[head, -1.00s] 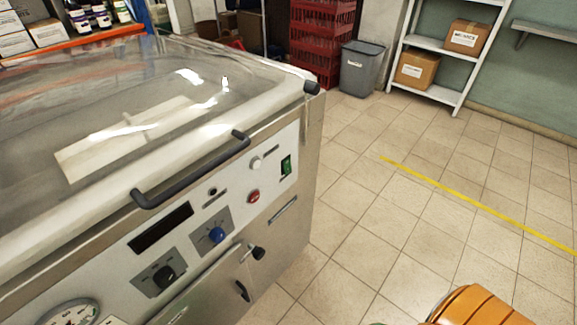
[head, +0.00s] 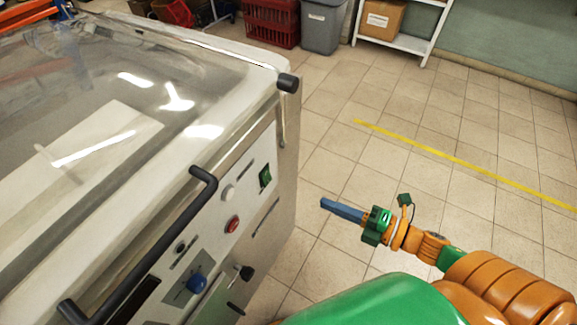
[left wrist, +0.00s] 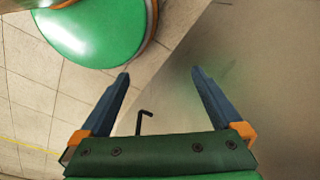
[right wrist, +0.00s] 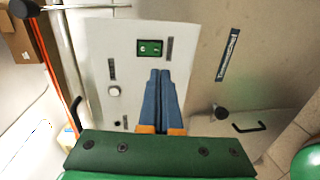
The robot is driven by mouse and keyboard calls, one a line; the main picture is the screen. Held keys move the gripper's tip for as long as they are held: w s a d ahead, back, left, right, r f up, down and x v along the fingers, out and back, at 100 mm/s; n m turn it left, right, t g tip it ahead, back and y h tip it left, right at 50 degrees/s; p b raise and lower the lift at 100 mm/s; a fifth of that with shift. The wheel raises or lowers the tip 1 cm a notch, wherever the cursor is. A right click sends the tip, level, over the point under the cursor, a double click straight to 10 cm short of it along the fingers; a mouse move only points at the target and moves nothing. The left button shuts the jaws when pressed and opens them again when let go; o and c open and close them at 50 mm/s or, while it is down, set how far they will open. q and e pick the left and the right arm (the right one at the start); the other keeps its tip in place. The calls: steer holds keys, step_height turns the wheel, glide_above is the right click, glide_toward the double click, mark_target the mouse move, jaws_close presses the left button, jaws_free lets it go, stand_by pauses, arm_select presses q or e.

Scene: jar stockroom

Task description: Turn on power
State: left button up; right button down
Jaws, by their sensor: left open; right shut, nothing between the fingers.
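The machine with a clear lid (head: 90,110) fills the left of the head view. Its front panel carries a green rocker switch (head: 265,176) near the far end, with a white knob (head: 228,193) and a red button (head: 232,225) beside it. My right gripper (head: 325,203) is shut and empty, apart from the panel, to the right of the switch. In the right wrist view the green switch (right wrist: 150,47) shows just beyond the closed fingertips (right wrist: 159,72). My left gripper (left wrist: 160,73) is open and empty, shown only in the left wrist view, near a grey metal surface.
A black lid handle (head: 140,245) sticks out above the panel. A blue knob (head: 197,285) and a black latch (head: 246,272) sit lower down. Open tiled floor with a yellow line (head: 450,157) lies to the right. A grey bin (head: 323,25) and shelf stand behind.

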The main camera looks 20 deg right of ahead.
glide_toward(268, 181)
steer(key=x, duration=0.7)
steer(key=shift+d+f+p, duration=0.1)
steer(key=shift+p, duration=0.2)
arm_select(q)
steer(key=shift+s+r, duration=0.3)
steer(key=shift+s, duration=0.05)
steer(key=shift+f+b, duration=0.75)
steer(key=shift+b, duration=0.05)
arm_select(e)
steer(key=shift+w+y, duration=0.15)
steer(key=shift+y, duration=0.15)
